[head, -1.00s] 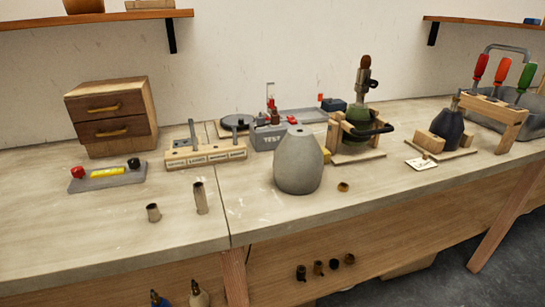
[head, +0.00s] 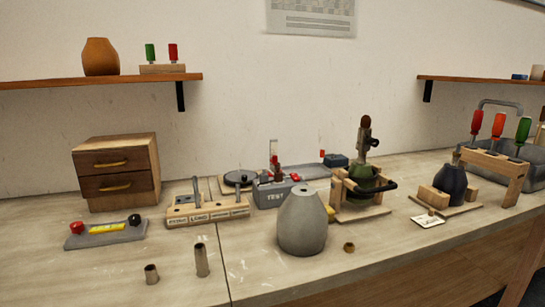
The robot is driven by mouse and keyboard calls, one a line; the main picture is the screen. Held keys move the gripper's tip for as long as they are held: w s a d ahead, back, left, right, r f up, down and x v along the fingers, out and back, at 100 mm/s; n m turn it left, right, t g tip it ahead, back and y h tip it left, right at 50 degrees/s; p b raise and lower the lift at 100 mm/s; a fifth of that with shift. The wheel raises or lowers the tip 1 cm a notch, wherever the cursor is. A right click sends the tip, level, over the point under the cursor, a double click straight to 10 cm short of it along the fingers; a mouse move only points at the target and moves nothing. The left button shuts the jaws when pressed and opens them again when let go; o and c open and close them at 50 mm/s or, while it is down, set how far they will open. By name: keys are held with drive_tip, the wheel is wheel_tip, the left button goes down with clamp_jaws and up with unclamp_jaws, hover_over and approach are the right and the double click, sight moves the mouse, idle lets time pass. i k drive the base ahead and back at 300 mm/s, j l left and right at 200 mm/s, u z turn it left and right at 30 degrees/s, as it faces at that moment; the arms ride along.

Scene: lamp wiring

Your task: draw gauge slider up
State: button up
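No part of my gripper shows in the head view. No slider can be singled out with certainty at this size. A grey box marked TEST (head: 272,195) stands mid-bench, with a thin upright strip (head: 274,148) and small red parts at it. To its right, a green rounded body (head: 366,178) sits in a wooden cradle (head: 345,207). An upright piece with a brown top (head: 365,124) and a dark side knob rises above the green body. I cannot tell whether either upright is the gauge.
A grey vase-like body (head: 302,222) stands at the front middle. A drawer box (head: 117,170), a labelled wooden block (head: 208,213) and two small tubes (head: 201,260) are to the left. A dark body (head: 451,180) and screwdriver rack (head: 497,170) are right.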

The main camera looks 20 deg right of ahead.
sight(274, 160)
drive_tip(key=i+l+u, duration=0.6)
drive_tip(key=i+u, duration=0.15)
drive_tip(key=i+l+u, duration=0.35)
drive_tip(key=k+l, duration=0.05)
drive_tip(key=k, duration=0.05)
